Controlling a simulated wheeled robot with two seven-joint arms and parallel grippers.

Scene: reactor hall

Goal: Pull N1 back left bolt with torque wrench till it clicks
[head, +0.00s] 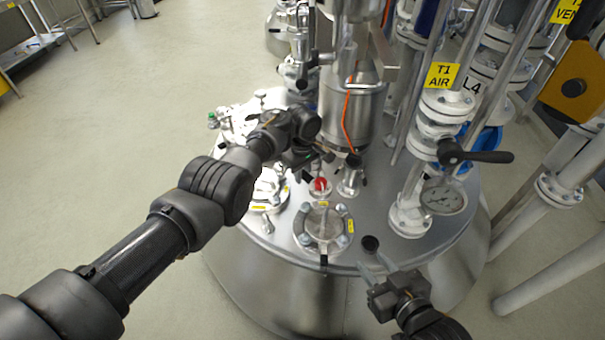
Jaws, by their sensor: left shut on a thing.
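My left gripper (308,158) is over the reactor lid (385,215), near its middle. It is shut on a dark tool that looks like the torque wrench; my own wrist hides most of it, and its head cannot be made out. A round bolted flange (323,228) sits at the front of the lid, and another (266,190) lies left of it, partly behind my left arm. Their small yellow tags are too small to read, so I cannot tell which is N1 or see its back left bolt. My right gripper (371,264) is open and empty at the lid's front edge.
A red cap (320,185) stands just below my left gripper. A steel column (348,110) with an orange cable rises behind. At right are the T1 AIR pipe (440,90), a black valve lever (480,157) and a pressure gauge (444,197). The floor at left is clear.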

